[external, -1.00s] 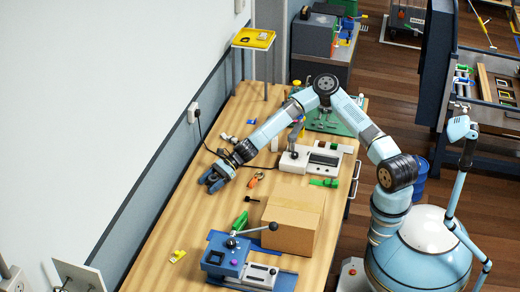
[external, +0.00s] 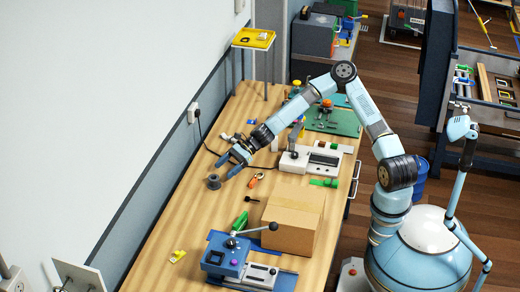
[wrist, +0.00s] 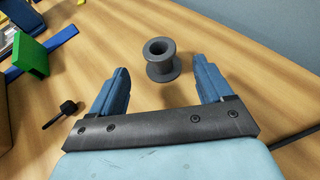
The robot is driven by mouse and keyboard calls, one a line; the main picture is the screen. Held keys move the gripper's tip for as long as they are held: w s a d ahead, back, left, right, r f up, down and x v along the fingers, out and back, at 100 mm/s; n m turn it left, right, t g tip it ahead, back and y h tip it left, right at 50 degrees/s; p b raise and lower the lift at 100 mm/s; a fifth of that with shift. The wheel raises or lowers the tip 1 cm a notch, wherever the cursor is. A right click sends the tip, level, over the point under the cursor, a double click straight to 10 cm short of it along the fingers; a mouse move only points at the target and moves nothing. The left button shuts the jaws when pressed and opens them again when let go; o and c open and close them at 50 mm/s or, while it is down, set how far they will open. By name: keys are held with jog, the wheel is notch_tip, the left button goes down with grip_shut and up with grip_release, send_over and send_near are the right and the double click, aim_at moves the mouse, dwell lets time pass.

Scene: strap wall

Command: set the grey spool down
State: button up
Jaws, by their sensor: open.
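The grey spool (external: 214,182) stands upright on the wooden bench, near the wall side. It also shows in the wrist view (wrist: 161,60), with its round hole facing up. My gripper (external: 231,163) is open and empty, above and a little behind the spool in the external view. In the wrist view my gripper's two blue fingers (wrist: 160,82) are spread wide, and the spool stands beyond their tips, roughly centred between them and apart from both.
A cardboard box (external: 292,219) and a blue lever device (external: 240,259) stand on the bench. A black knob-ended piece (wrist: 62,112) lies left of my gripper in the wrist view. A white device (external: 312,160) stands to the right. The bench around the spool is clear.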

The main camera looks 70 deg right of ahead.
jog(key=shift+v, duration=1.1)
jog(key=s+a+n+g, duration=0.1)
jog(key=s+n, duration=0.1)
jog(key=s+a+n+g+h, duration=0.1)
jog(key=s+a+n, duration=0.1)
jog(key=s+a+n+g, duration=0.1)
jog(key=s+a+n, duration=0.1)
jog(key=shift+s+n+h, duration=0.1)
jog(key=shift+n+h, duration=0.2)
jog(key=s+d+r+n+h, duration=0.3)
jog(key=s+r+n, duration=0.3)
jog(key=s, duration=0.7)
jog(key=s+d+r+n+h, duration=0.3)
jog(key=s+r+n, duration=0.3)
jog(key=s+r, duration=0.5)
jog(key=s+d+r+n+h, duration=0.3)
jog(key=s+r+n, duration=0.3)
jog(key=s, duration=0.9)
notch_tip(320, 180, up, 2)
jog(key=shift+s+r+n+t, duration=0.15)
jog(key=shift+s+n+t, duration=0.15)
